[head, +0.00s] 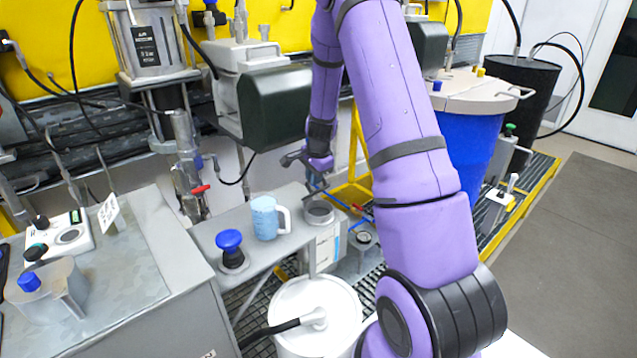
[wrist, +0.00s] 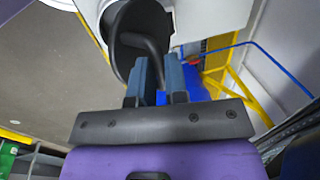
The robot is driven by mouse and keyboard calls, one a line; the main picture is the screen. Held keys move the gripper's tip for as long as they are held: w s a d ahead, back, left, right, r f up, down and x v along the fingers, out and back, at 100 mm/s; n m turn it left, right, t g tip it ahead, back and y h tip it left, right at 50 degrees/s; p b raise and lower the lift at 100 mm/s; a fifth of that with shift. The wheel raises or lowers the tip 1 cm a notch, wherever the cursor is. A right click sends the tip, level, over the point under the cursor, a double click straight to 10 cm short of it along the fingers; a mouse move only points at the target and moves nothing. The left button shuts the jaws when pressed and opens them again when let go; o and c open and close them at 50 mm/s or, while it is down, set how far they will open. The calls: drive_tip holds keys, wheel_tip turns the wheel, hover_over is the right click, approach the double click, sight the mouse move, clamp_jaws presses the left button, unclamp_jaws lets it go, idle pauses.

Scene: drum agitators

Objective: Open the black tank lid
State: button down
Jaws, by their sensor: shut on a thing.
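The dark round lid (wrist: 127,50) shows at the top of the wrist view, with a bent dark bar handle (wrist: 153,47) across it. A small dark round top (head: 319,211), which appears to be the same lid, is at the right end of the grey bench in the head view. My gripper (head: 316,186) points down just above it. In the wrist view my gripper (wrist: 158,82) has its two blue-grey fingers on either side of the handle, shut on it. The fingers and handle hide part of the lid. I cannot tell whether the lid is raised.
A light blue mug (head: 265,218) and a blue knob on a dark base (head: 230,248) stand left of the lid on the bench. A white round drum (head: 318,340) is below. A blue drum (head: 470,150) and black drum (head: 535,85) stand right. Open floor lies farther right.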

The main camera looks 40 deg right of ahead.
drive_tip(key=shift+w+a, duration=0.25)
drive_tip(key=shift+w, duration=0.3)
drive_tip(key=c, duration=1.2)
unclamp_jaws()
drive_tip(key=shift+w+a+f, duration=0.1)
drive_tip(key=shift+o, duration=0.2)
drive_tip(key=shift+r, duration=0.6)
drive_tip(key=v, duration=0.9)
drive_tip(key=shift+d+r, duration=0.25)
drive_tip(key=shift+r, duration=0.15)
